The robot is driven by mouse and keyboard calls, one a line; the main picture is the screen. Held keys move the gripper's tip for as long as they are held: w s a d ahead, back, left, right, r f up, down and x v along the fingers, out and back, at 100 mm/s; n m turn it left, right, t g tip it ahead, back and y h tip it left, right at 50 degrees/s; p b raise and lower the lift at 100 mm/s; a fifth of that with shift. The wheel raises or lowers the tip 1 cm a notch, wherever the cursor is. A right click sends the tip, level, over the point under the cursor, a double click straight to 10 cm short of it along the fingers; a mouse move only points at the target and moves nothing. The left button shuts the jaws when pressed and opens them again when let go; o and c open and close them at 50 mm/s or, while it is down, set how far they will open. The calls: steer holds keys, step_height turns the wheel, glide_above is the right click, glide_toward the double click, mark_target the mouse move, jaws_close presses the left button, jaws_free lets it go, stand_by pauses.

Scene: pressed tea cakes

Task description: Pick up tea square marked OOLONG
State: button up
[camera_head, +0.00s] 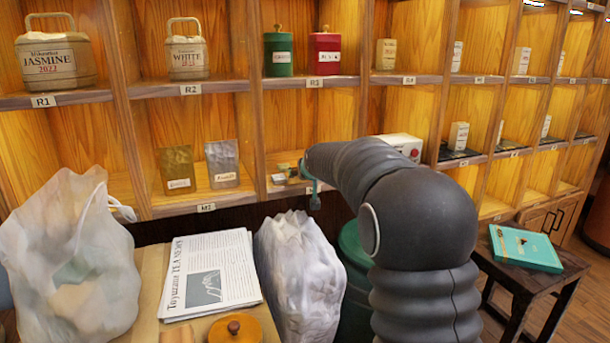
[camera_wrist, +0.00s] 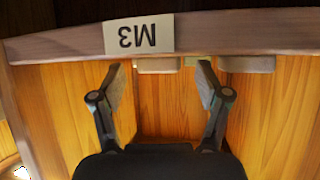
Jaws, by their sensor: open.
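The wrist view looks upside down onto the shelf front with the M3 label (camera_wrist: 139,35). My gripper (camera_wrist: 159,67) is open there, its two fingers apart and empty. Just behind the shelf edge a flat beige block (camera_wrist: 157,65) shows between the fingertips. A second beige block (camera_wrist: 247,64) lies to the right of the fingers, with a small greenish piece (camera_wrist: 199,61) between the two. In the head view small tea pieces (camera_head: 284,168) sit in the compartment at my arm's end, partly hidden by it. No OOLONG mark can be read.
Two pouches (camera_head: 176,170) (camera_head: 222,163) stand in the M2 compartment left of my arm. A green tin (camera_head: 278,52) and a red tin (camera_head: 325,53) stand on the R3 shelf above. Wooden dividers bound each compartment. A white box (camera_head: 403,146) is right of my arm.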

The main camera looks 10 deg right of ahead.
steer(key=c, duration=0.9)
steer(key=shift+c, duration=0.2)
